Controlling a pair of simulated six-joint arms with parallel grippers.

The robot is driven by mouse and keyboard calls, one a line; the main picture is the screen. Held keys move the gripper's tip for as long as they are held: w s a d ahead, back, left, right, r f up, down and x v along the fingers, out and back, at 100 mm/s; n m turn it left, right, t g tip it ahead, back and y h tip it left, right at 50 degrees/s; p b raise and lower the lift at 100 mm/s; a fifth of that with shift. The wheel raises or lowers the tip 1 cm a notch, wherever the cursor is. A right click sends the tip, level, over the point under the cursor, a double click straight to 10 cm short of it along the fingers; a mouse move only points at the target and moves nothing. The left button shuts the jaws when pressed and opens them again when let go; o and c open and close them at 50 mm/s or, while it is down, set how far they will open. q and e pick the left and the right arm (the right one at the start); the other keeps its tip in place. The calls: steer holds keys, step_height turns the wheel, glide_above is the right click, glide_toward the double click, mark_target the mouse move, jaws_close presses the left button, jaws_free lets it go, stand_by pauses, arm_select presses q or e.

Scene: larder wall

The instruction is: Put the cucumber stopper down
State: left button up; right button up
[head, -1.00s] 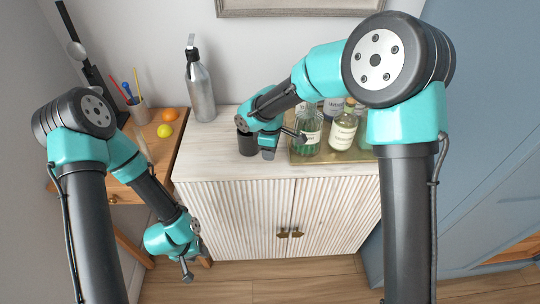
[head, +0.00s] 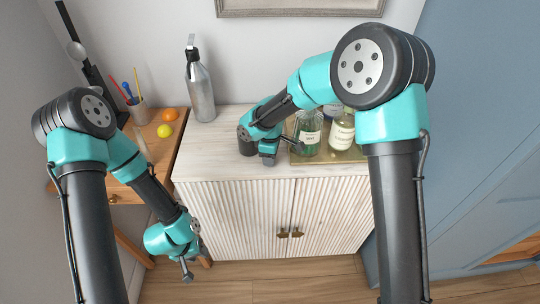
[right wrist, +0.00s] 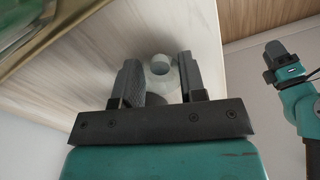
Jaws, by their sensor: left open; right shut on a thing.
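My right gripper (head: 270,151) is low over the pale cabinet top (head: 210,153), just left of the tray. In the right wrist view the right gripper (right wrist: 159,80) is shut on a small pale, see-through thing with a round top, which I take for the cucumber stopper (right wrist: 160,64). The pale cabinet top lies behind it; I cannot tell whether the stopper touches it. In the head view the stopper is hidden by the gripper. My left gripper (head: 190,250) is open and empty, low in front of the cabinet's left side.
A gold tray (head: 345,156) with several labelled glass bottles (head: 341,132) stands right of the right gripper. A grey pump bottle (head: 200,90) stands at the back left. A wooden desk (head: 160,170) at left holds an orange, a lemon and a pencil cup. The cabinet's front left top is clear.

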steer(key=o, duration=0.9)
steer(key=shift+r, duration=0.1)
step_height(320, 180, up, 12)
steer(key=shift+r, duration=0.1)
stand_by(0.5)
